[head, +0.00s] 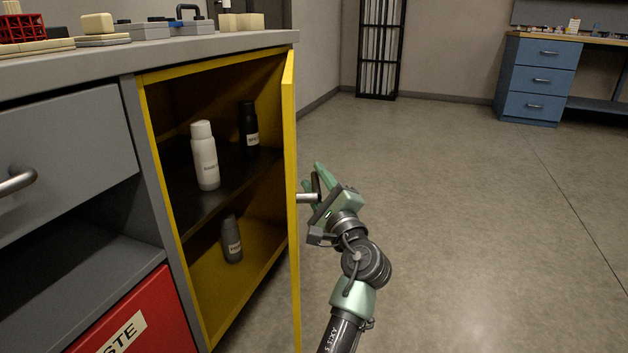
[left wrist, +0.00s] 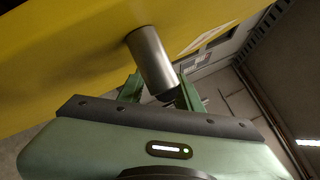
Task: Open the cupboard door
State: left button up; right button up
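The cupboard door (head: 291,200) is yellow and stands swung wide open, seen nearly edge-on in the head view. Its inside is exposed. The metal door handle (head: 307,198) sticks out from the door's outer face; in the left wrist view its post (left wrist: 151,60) ends in a dark part. My left gripper (head: 312,178) is at the handle, with its green fingers (left wrist: 160,92) on either side of the handle's dark part. The fingers look apart, with a gap beside the handle. My right gripper is not in view.
The cupboard's yellow interior holds a white bottle (head: 205,160) and a black bottle (head: 248,128) on the shelf, and a grey bottle (head: 231,240) below. The counter (head: 230,42) carries several small parts. Open floor (head: 470,210) lies to the right.

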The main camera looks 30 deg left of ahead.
pick_arm(q)
grip_shut()
dwell(1.2)
